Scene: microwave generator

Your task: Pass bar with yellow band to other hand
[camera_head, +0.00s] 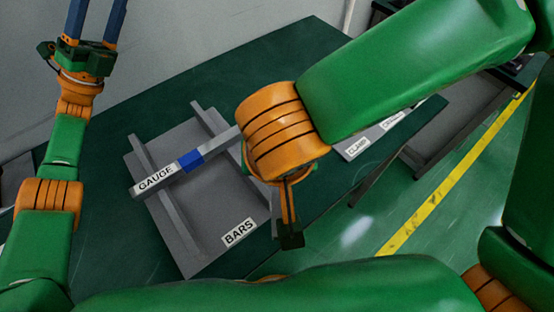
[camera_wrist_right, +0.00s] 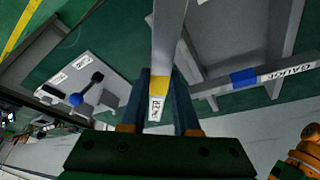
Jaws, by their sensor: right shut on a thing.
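The bar with the yellow band (camera_wrist_right: 160,86) is between the two blue fingers of my right gripper (camera_wrist_right: 160,98) in the right wrist view. It has a grey shaft and a white label near the band; the label is too small to read. My right gripper is shut on it. In the head view my right wrist hides the fingers and this bar. My left gripper (camera_head: 96,18) is at the top left of the head view, with its blue fingers apart and pointing up. Their tips are cut off by the frame, and no bar shows between them. The two grippers are well apart.
A grey bar with a blue band, labelled GAUGE (camera_head: 153,181), lies across the ridges of the grey BARS rack (camera_head: 205,250) on the dark green table (camera_head: 290,50). Open floor lies right.

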